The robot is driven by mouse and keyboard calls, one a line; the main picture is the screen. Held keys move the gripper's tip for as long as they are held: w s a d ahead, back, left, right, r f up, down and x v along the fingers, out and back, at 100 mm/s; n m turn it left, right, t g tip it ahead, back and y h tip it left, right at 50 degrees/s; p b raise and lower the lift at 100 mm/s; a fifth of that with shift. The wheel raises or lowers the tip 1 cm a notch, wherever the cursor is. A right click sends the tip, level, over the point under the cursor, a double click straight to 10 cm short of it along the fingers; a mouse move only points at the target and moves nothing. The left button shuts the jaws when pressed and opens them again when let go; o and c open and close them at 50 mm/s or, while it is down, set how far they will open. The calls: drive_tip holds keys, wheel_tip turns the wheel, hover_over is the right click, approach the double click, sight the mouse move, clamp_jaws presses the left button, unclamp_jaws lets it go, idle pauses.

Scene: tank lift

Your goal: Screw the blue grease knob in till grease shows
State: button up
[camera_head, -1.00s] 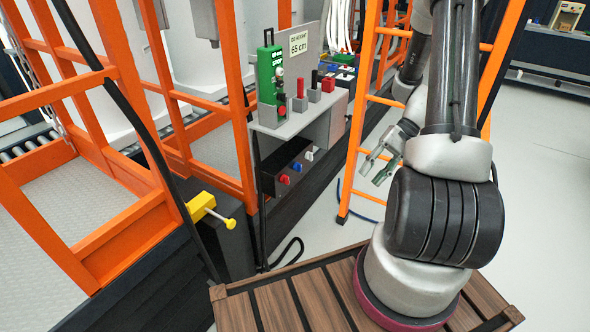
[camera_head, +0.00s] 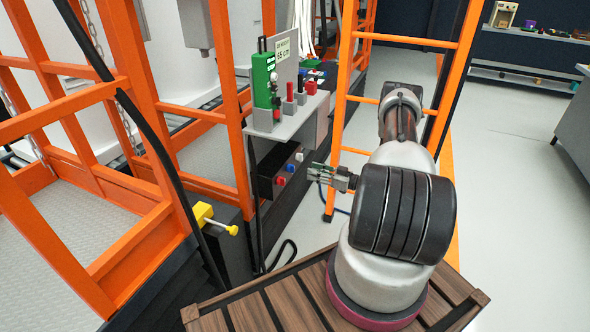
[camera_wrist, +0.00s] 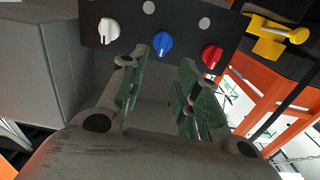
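The blue knob (camera_wrist: 163,43) sits on a dark panel (camera_wrist: 183,20) between a white knob (camera_wrist: 109,29) and a red knob (camera_wrist: 211,55) in the wrist view. In the head view the blue knob (camera_head: 290,167) is small, on the low dark box under the control shelf. My gripper (camera_wrist: 160,72) is open and empty, its green-padded fingers spread below the blue knob in the wrist picture, apart from it. In the head view my gripper (camera_head: 318,171) points left toward the panel. No grease can be made out.
A yellow fitting (camera_head: 216,219) with a rod sticks out left of the panel. The grey shelf (camera_head: 290,125) above carries a green box (camera_head: 264,88) and several levers. An orange ladder (camera_head: 341,120) stands behind my arm. A black hose hangs at left.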

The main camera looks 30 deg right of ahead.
sight(291, 168)
drive_tip(key=x, duration=0.8)
drive_tip(key=shift+n, duration=0.3)
clamp_jaws()
